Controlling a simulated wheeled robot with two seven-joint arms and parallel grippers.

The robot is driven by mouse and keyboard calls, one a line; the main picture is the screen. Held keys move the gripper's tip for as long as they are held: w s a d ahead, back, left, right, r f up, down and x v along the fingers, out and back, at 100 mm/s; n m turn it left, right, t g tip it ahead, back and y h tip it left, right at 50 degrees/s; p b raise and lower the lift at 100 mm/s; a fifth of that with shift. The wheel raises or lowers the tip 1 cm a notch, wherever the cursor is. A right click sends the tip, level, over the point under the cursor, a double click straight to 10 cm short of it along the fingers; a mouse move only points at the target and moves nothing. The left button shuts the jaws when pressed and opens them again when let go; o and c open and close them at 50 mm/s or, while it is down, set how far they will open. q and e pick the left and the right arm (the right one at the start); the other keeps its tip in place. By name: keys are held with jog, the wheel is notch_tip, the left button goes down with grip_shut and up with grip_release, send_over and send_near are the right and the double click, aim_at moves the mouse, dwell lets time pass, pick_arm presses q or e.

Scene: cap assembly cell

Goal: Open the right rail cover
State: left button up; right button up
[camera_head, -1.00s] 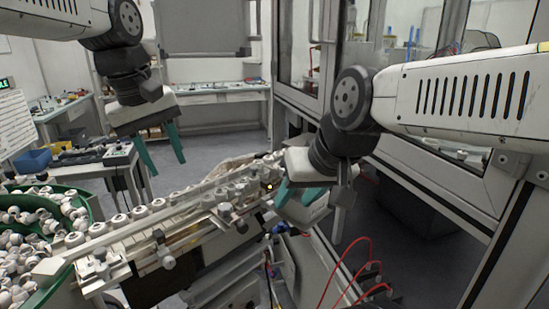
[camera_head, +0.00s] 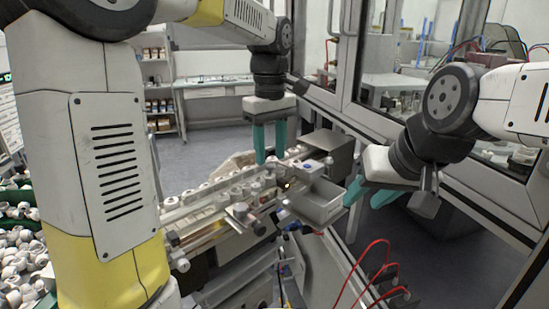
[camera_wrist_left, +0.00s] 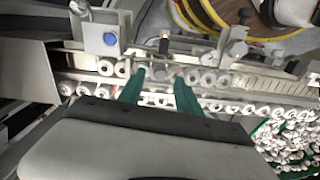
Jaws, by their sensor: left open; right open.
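The rail (camera_head: 205,205) runs diagonally from the lower left to the centre, with white caps lying in rows along it. My left gripper (camera_head: 269,158) points down above the rail's far end, its two teal fingers apart with nothing between them. In the left wrist view its fingers (camera_wrist_left: 160,95) hang over the rail and cap rows. My right gripper (camera_head: 370,196) is open and empty, right of a grey metal tray (camera_head: 322,204) at the rail's end. A small block with a blue button (camera_wrist_left: 110,39) sits beside the rail. I cannot tell which part is the right rail cover.
A green bin (camera_head: 18,222) full of white caps stands at the left, partly behind my left arm. A framed glass enclosure (camera_head: 400,90) stands on the right. Red cables (camera_head: 375,270) loop at the lower right.

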pick_arm(q)
jog(key=shift+f, duration=1)
grip_shut()
dwell(0.7)
